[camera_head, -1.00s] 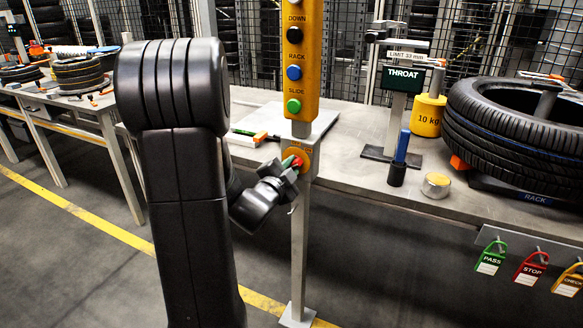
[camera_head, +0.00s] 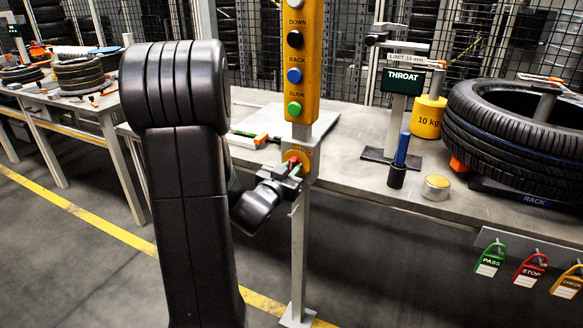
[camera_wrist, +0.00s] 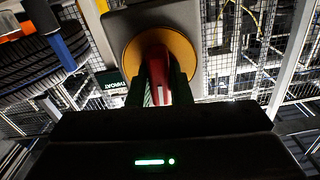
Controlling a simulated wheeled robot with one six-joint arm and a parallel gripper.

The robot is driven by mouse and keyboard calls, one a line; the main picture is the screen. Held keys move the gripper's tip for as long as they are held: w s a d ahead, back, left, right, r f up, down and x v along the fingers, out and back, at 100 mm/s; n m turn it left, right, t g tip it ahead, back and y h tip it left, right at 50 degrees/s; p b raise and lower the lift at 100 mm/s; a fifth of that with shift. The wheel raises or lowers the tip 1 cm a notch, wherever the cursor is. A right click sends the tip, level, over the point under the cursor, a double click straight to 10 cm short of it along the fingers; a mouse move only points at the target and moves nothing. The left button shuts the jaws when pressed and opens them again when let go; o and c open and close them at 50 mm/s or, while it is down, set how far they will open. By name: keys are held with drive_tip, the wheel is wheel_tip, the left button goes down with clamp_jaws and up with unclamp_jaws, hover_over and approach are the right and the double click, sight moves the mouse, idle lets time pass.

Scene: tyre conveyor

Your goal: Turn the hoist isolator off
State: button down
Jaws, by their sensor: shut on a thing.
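The hoist isolator is a yellow-orange disc with a red handle, low on the grey post below the yellow button box (camera_head: 301,70). In the wrist view the yellow disc (camera_wrist: 132,53) fills the top middle and the red handle (camera_wrist: 157,68) stands out from it. My gripper (camera_head: 290,168) is at the isolator, shut on the red handle, with a finger on each side of it in the wrist view (camera_wrist: 160,92). In the head view my gripper partly hides the handle, so its exact setting is hard to tell there.
The bench (camera_head: 450,205) runs behind the post. Tags hang at the front right.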

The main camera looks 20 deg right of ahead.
drive_tip(key=shift+n, duration=0.6)
drive_tip(key=c, duration=1.3)
unclamp_jaws()
drive_tip(key=shift+a, duration=0.1)
drive_tip(key=v, duration=1.3)
drive_tip(key=shift+s+a, duration=0.25)
drive_tip(key=shift+a, duration=0.05)
drive_tip(key=shift+w+d, duration=0.1)
drive_tip(key=shift+d, duration=0.05)
